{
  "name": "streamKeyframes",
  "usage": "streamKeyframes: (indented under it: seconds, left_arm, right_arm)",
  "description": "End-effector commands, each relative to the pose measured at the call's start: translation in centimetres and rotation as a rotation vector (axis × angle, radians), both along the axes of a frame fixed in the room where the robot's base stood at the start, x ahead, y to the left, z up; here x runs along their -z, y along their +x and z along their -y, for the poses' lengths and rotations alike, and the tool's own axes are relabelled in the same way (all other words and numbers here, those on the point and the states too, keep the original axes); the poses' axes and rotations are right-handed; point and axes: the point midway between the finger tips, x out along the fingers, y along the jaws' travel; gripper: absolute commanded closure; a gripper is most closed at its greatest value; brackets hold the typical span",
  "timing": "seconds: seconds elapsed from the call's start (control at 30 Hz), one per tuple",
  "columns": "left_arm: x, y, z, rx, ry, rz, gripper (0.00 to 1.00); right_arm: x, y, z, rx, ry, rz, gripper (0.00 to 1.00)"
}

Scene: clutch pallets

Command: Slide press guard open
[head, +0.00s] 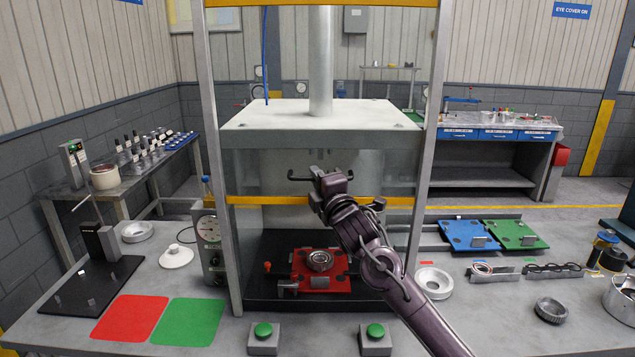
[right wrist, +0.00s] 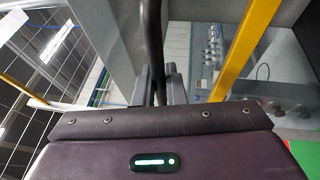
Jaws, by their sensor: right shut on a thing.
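The press guard shows in the head view as a see-through panel across the front of the press frame, with a yellow bar (head: 265,200) across it. Its dark handle (head: 298,179) sits just above that bar. My right gripper (head: 330,180) reaches up from the lower right and is shut on the handle. In the right wrist view, the handle (right wrist: 151,40) runs down between the fingers of the right gripper (right wrist: 158,88). The panel's exact lower edge is hard to make out. My left gripper is in neither view.
Inside the press, a red pallet (head: 336,284) carries a metal ring part (head: 319,261) below the white press plate (head: 290,118). Two green buttons (head: 263,330) (head: 375,331) stand at the front. Blue (head: 460,234) and green (head: 510,230) pallets lie right; red (head: 130,317) and green (head: 187,322) mats lie left.

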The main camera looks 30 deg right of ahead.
Motion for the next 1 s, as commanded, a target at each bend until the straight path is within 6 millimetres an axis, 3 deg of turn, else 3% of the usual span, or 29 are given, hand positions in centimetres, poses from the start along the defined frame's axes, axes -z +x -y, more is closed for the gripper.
streamKeyframes:
  seconds: [0.2, 0.23, 0.4, 0.73, 1.0]
  left_arm:
    - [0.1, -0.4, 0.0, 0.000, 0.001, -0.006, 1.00]
    - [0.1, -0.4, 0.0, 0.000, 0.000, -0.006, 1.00]
    - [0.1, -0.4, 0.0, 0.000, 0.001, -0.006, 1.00]
    - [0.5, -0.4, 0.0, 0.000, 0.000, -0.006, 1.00]
    - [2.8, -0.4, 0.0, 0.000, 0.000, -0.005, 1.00]
  right_arm:
    - [-0.1, 0.0, 0.1, 0.002, 0.001, 0.002, 1.00]
    - [-0.1, 0.0, 0.1, 0.002, 0.001, 0.002, 0.87]
    - [0.0, 0.0, 0.0, 0.001, 0.001, 0.001, 0.68]
    - [0.3, -0.4, 0.0, 0.000, 0.000, 0.000, 0.68]
    - [1.4, -4.5, -0.7, -0.001, -0.001, 0.001, 0.68]
